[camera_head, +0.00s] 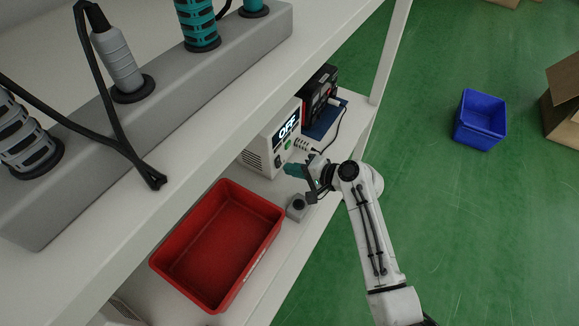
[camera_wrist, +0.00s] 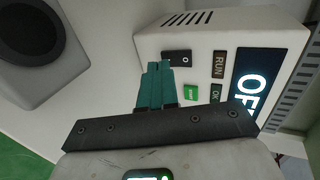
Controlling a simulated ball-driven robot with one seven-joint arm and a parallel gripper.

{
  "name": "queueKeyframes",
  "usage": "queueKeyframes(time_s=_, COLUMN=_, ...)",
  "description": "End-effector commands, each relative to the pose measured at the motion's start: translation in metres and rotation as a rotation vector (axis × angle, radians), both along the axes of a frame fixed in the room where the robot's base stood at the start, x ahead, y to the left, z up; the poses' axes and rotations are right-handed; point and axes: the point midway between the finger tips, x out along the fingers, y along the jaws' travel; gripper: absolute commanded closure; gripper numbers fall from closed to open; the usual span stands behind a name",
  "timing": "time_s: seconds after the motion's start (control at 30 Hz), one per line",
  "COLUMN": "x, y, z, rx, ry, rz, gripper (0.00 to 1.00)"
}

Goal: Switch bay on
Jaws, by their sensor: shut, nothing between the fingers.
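A white box unit (camera_head: 272,138) stands on the lower shelf, and its dark display reads "OFF". In the wrist view the unit (camera_wrist: 217,32) fills the upper right, with part of the display (camera_wrist: 256,84) showing. A black rocker switch (camera_wrist: 178,59) marked "0", a green button (camera_wrist: 191,93) and a "RUN" label (camera_wrist: 219,64) sit on its front. My gripper (camera_head: 290,170) is in front of this panel. In the wrist view its teal fingers (camera_wrist: 157,80) are together and empty, with the tips just beside the rocker switch. I cannot tell whether they touch it.
A grey box with a black round knob (camera_head: 297,207) stands near the shelf edge, close under my gripper. A red bin (camera_head: 218,243) is left of it. A black and red device (camera_head: 320,93) stands behind the unit. The upper shelf (camera_head: 205,140) overhangs. Green floor is open at right, with a blue crate (camera_head: 481,120).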

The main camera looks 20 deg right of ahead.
Motion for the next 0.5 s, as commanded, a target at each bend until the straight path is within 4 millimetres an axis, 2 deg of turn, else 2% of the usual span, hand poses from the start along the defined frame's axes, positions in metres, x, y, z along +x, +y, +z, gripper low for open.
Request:
queueKeyframes(time_s=0.2, x=0.0102, y=0.0077, z=-0.0016, rx=0.0, ry=0.0, rz=0.001, gripper=1.0)
queueKeyframes(time_s=0.5, x=0.0105, y=0.0077, z=-0.0019, rx=0.0, ry=0.0, rz=0.0, gripper=1.0)
